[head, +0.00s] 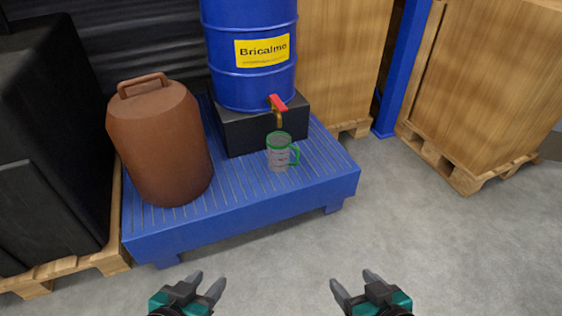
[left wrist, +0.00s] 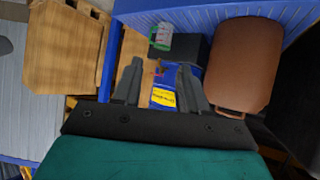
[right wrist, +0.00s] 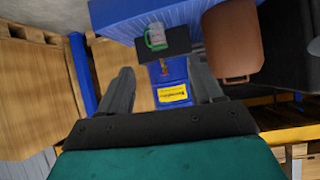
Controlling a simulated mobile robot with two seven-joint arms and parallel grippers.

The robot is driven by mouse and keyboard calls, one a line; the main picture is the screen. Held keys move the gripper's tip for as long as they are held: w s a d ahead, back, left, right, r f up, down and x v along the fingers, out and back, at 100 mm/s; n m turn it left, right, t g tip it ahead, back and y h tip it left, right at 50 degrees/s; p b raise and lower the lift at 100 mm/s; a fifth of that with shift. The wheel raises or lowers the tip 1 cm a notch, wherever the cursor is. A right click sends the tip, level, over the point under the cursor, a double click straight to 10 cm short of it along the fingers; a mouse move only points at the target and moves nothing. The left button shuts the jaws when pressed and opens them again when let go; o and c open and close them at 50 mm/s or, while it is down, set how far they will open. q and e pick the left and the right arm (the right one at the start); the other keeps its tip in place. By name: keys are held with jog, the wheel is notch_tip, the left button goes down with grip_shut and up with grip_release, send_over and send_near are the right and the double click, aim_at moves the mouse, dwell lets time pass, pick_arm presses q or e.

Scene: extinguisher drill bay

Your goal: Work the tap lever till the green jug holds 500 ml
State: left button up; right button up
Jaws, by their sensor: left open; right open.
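The green jug (head: 278,155), clear with a green rim and handle, stands upright on the blue slatted platform under the tap. I cannot tell whether it holds liquid. The red tap lever (head: 277,102) sits on a brass tap (head: 278,118) at the base of the blue drum (head: 252,85). The jug also shows in the left wrist view (left wrist: 161,36) and the right wrist view (right wrist: 156,37). My left gripper (head: 208,280) and my right gripper (head: 352,280) are open and empty, in front of the platform, well apart from jug and lever.
The drum rests on a black block (head: 240,132). Wooden crates (head: 490,85) and a blue post (head: 402,70) are at the right. The grey floor in front is clear.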

pick_arm(q)
jog(key=shift+w, duration=0.1)
pick_arm(e)
jog(key=shift+w+r, duration=0.1)
jog(key=shift+w, duration=0.1)
